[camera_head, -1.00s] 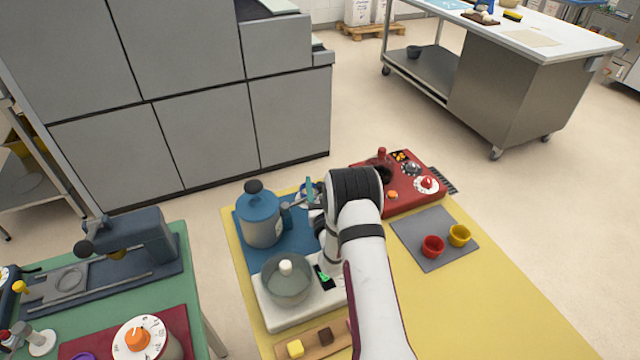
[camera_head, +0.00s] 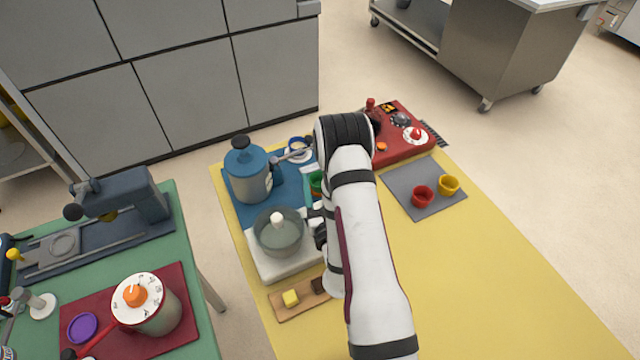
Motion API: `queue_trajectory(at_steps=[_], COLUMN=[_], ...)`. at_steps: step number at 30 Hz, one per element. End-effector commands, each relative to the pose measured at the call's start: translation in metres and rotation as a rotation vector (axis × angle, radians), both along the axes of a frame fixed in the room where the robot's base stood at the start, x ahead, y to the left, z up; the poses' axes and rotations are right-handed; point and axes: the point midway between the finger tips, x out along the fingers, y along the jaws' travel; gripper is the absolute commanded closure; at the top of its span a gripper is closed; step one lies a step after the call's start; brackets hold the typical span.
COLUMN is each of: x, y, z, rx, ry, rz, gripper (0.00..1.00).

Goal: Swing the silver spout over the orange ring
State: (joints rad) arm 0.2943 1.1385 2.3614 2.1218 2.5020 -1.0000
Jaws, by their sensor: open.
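A blue pot (camera_head: 248,172) with a dark knob stands on a blue mat on the yellow table. Its silver spout (camera_head: 292,156) points right, its outer end close to a small blue-rimmed ring (camera_head: 299,145). A green ring or cup (camera_head: 316,182) shows partly, just left of my arm.
A glass-lidded pot (camera_head: 278,232) on a white base stands in front. A wooden board (camera_head: 290,300) holds a yellow cube. A red machine (camera_head: 405,135) and a grey mat (camera_head: 408,196) with red and yellow cups lie right. The table's right front is clear.

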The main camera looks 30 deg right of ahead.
Motion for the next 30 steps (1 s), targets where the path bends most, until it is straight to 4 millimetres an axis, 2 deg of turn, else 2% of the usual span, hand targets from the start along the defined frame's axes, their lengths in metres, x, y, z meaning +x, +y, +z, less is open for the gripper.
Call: queue_trajectory(at_steps=[4,12,15,18,20,21,22,23,24,25,26,27,28,30], x=[-0.009,-0.011,-0.010,-0.007,0.014,0.021,0.022,0.018,0.002,-0.020,-0.048,-0.091,-0.123,-0.188], y=[0.002,0.002,0.001,-0.005,0.038,0.072,0.100,0.132,0.178,0.213,0.245,0.278,0.295,0.312], z=[0.000,0.000,0.002,0.016,0.054,0.082,0.106,0.130,0.164,0.186,0.204,0.219,0.222,0.217], rx=[0.002,0.002,0.030,0.197,0.220,0.236,0.241,0.239,0.216,0.181,0.127,0.034,-0.046,-0.252], ry=[0.001,0.001,-0.012,-0.099,-0.150,-0.184,-0.207,-0.227,-0.247,-0.251,-0.246,-0.223,-0.197,-0.118], rz=[-0.002,-0.004,-0.006,-0.004,0.197,0.349,0.479,0.624,0.844,1.022,1.201,1.424,1.568,1.831], gripper=[0.42,0.42,0.58,0.76,0.87,0.94,1.00,1.00,1.00,1.00,1.00,1.00,1.00,1.00])
